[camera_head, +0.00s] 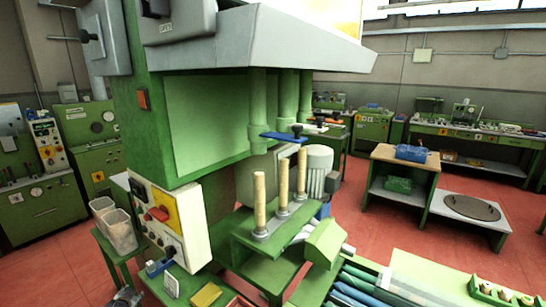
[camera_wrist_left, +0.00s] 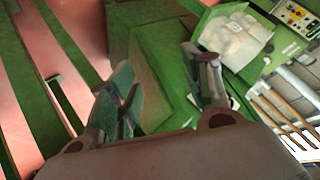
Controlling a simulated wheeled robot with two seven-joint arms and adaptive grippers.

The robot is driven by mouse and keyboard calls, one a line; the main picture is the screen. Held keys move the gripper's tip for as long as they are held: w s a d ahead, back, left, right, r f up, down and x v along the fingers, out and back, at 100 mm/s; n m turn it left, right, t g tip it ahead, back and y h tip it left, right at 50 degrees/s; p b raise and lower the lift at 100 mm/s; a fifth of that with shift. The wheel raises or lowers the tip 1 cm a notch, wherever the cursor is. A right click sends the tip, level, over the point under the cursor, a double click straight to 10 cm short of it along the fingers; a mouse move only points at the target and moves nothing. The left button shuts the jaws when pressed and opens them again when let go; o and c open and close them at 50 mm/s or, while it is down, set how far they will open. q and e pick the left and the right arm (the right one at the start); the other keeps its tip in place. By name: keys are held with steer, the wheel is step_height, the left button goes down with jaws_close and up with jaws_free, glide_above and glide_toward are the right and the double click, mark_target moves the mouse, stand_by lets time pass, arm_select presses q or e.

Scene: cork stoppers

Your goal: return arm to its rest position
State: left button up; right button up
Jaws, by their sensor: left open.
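In the left wrist view, the two fingers of my left gripper (camera_wrist_left: 163,88) stand wide apart, with nothing held between them. Green surfaces of the machinery lie behind the fingers; their distance is hard to tell. In the head view I cannot clearly make out the left gripper. A dark grey part at the bottom left edge is cut off and too small to identify. My right gripper shows in neither view. Tall cork-coloured columns (camera_head: 260,200) stand upright on the green machine bed (camera_head: 250,240).
A large green press (camera_head: 205,125) with an overhanging grey hood fills the centre-left. Its control box (camera_head: 165,220) faces front. Translucent bins (camera_head: 120,232) stand at left. A bin with pale contents (camera_wrist_left: 237,40) shows in the wrist view. Red floor (camera_head: 380,220) is open at right, before workbenches.

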arm_select(q)
steer(key=s+d+f+m+g+h, duration=0.1)
steer(key=s+d+f+g+h, duration=0.3)
steer(key=s+d+f, duration=2.35)
steer(key=s+d+f+g, duration=0.1)
steer(key=s+d, duration=0.3)
steer(key=s, duration=0.6)
steer(key=s+d+f+g, duration=0.1)
steer(key=s+d+f, duration=0.3)
steer(key=s, duration=0.6)
steer(key=s+d+f+g+h, duration=0.1)
steer(key=s+d, duration=0.3)
steer(key=s, duration=0.6)
steer(key=shift+d+f+g, duration=0.15)
steer(key=shift+f+g, duration=0.45)
steer(key=shift+f, duration=0.25)
